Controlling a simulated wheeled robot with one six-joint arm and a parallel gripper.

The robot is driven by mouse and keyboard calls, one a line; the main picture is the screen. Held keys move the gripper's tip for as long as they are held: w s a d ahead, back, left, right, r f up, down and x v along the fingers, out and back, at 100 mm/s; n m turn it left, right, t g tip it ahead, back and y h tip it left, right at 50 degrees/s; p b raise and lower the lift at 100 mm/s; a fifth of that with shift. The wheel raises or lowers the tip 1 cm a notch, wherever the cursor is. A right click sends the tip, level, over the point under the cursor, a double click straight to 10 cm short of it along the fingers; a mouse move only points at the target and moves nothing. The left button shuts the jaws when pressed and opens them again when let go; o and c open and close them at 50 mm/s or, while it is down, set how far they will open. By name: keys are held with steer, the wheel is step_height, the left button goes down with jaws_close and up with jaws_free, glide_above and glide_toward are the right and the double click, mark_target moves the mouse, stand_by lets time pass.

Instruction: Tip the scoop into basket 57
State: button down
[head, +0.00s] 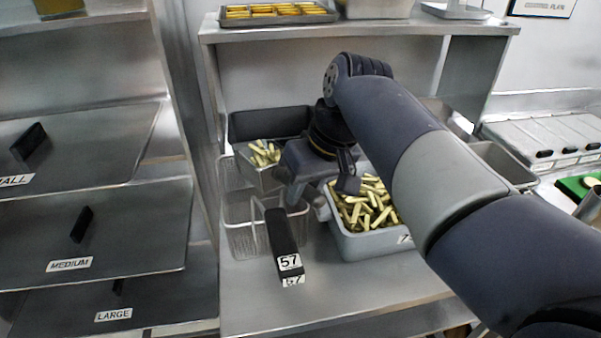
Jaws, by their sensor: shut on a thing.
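My gripper (318,188) is shut on the metal scoop (258,180), just to the scoop's right; the grip point is largely hidden by the gripper body. The scoop holds several pale yellow fries and looks roughly level. It is above the back part of the wire baskets. Basket 57 (240,242) is a wire basket with a black handle (283,240) pointing forward and labelled 57. The part of its inside that I see looks empty; the gripper and scoop hide some of it.
A grey tub (375,246) of cut fries stands right of basket 57, partly behind my arm. A dark panel (268,122) is behind the scoop. A shelf (330,30) with trays overhangs the back. Drawers labelled MEDIUM (130,225) and LARGE stand left. The counter front is clear.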

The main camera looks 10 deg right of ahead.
steer(key=shift+w+a+r+g+h+p, duration=0.2)
steer(key=shift+w+r+g+p, duration=0.3)
steer(key=shift+r+p, duration=1)
steer(key=shift+w+a+r+g+h+p, duration=0.2)
steer(key=shift+w+r+g+p, duration=0.3)
steer(key=shift+p, duration=1.65)
steer(key=shift+w+a+r+g+h+p, duration=0.2)
steer(key=shift+w+r+g+p, duration=0.3)
steer(key=shift+r+p, duration=1.05)
steer(key=p, duration=0.2)
steer(key=w+g+p, duration=0.1)
steer(key=p, duration=0.1)
steer(key=shift+a+r+p, duration=0.2)
steer(key=shift+r+p, duration=0.1)
steer(key=shift+w+a+g+h, duration=0.1)
steer(key=shift+w+g+h, duration=0.2)
steer(key=shift+w+a+r+g+h, duration=0.15)
steer(key=shift+w+a+r+g, duration=0.1)
steer(key=shift+w+r+g, duration=0.25)
steer(key=shift+w+a+r+g+h, duration=0.2)
steer(key=shift+w+r+g, duration=0.1)
steer(key=shift+w, duration=0.3)
steer(key=shift+w+a+r+m+g+h, duration=0.2)
steer(key=shift+w+r+g, duration=0.1)
steer(key=shift+w+r, duration=0.2)
steer(key=shift+w+a+r+m+g+h, duration=0.1)
steer(key=shift+w+a+r+g, duration=0.05)
steer(key=shift+w+r+g, duration=0.25)
steer(key=shift+r, duration=0.1)
